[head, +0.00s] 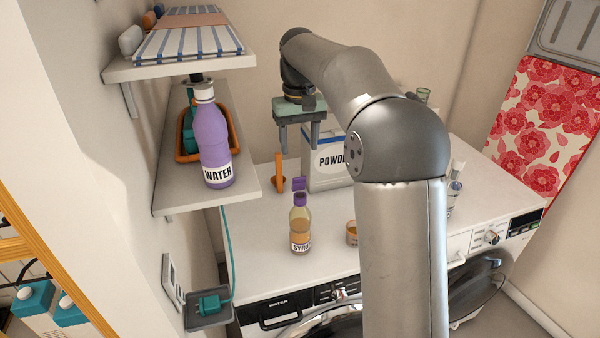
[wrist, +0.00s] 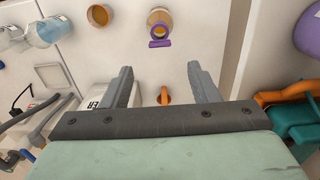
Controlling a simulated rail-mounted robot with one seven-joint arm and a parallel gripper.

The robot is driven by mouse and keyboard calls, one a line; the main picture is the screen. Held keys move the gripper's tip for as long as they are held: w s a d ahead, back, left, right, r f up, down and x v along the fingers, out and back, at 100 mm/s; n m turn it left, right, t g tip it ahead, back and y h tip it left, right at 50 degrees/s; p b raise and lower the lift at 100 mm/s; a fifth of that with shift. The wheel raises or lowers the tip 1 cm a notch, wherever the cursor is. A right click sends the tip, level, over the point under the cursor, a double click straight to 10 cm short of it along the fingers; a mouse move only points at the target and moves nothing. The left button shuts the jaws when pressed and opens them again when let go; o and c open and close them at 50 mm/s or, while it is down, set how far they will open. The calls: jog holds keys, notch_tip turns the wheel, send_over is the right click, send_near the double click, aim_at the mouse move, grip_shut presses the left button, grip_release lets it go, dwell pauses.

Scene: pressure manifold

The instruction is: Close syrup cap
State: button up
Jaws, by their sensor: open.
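The syrup bottle (head: 300,228) stands upright on the white counter. It is see-through with amber contents and a purple neck; its mouth shows from above in the wrist view (wrist: 159,22). The purple syrup cap (head: 299,184) stands up at the mouth's far side, tilted open. In the wrist view the cap (wrist: 160,43) is a small purple flap beside the mouth. My gripper (head: 298,145) is open and empty, above and behind the bottle. In the wrist view its fingertips (wrist: 158,72) point toward the bottle, apart from it and the cap.
A powder box (head: 326,172) and an orange upright thing (head: 279,174) stand behind the bottle. A small amber cup (head: 351,233) is to its right. A purple water bottle (head: 212,140) stands on the left shelf (head: 245,190). Clear bottles (head: 455,190) stand farther right.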

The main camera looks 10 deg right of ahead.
aim_at(299, 183)
notch_tip(299, 183, down, 9)
jog(key=shift+r+p, duration=0.1)
jog(key=shift+p, duration=0.2)
jog(key=c, duration=1)
